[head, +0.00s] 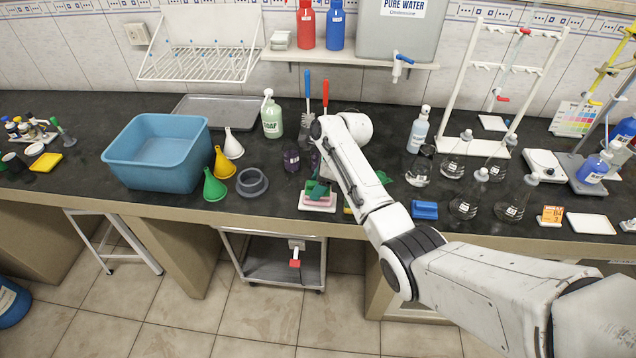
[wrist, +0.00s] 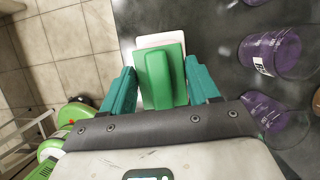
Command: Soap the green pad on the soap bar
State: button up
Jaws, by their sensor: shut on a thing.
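The green pad (wrist: 158,80), with a raised green grip, is between the teal fingers of my gripper (wrist: 161,68) in the wrist view. My gripper is shut on it. In the head view the green pad (head: 315,187) sits low over the pink soap bar (head: 317,199), seemingly touching it; any small gap cannot be told. The bar lies in a pale dish (head: 318,208) near the bench's front edge. In the wrist view the pad covers most of the bar and dish. My arm hides part of the gripper in the head view.
Purple-filled glassware (wrist: 272,50) stands close on the right in the wrist view. A grey ring (head: 252,183), funnels (head: 215,187) and a blue basin (head: 157,155) are to the left. A blue block (head: 424,210) and several flasks are right of my arm.

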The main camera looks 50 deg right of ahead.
aim_at(311, 183)
jog(key=shift+r, duration=2.55)
jog(key=shift+a+f, duration=0.1)
